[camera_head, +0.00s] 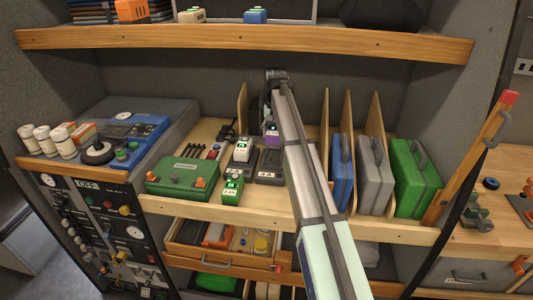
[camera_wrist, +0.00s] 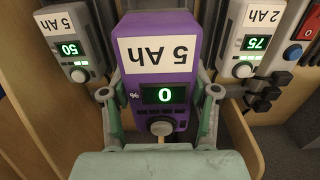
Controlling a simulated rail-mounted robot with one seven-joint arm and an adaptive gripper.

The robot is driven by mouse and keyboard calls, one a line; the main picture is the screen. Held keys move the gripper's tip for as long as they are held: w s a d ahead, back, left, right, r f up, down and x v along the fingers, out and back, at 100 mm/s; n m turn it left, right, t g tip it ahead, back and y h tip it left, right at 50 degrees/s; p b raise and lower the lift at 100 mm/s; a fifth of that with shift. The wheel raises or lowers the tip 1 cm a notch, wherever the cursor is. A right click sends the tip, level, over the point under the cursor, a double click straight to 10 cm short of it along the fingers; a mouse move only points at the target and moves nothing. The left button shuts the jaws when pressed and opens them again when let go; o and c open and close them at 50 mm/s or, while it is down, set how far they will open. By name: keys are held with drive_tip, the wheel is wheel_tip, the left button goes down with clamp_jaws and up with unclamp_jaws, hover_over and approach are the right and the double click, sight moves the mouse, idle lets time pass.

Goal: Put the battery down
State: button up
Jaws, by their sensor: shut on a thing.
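My gripper (camera_wrist: 160,94) is shut on a purple battery (camera_wrist: 181,76), with one finger on each side of it. In the wrist view the battery has a white "5 Ah" label and a green display reading 0 %, both upside down.
A white-topped battery (camera_head: 243,149) and a green battery (camera_head: 232,186) stand left of the dark charger. A green case (camera_head: 183,177) lies further left. Upright dividers with a blue case (camera_head: 341,170), a grey case (camera_head: 374,175) and another green case (camera_head: 416,163) fill the right side.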

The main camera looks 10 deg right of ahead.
sight(275, 128)
wheel_tip(275, 128, down, 9)
drive_tip(key=p, duration=0.2)
drive_tip(key=shift+d+p, duration=0.1)
drive_tip(key=shift+p, duration=0.3)
drive_tip(key=shift+f, duration=0.15)
drive_tip(key=o, duration=1.6)
wheel_tip(275, 128, up, 12)
drive_tip(key=b, duration=0.3)
drive_tip(key=shift+r, duration=0.2)
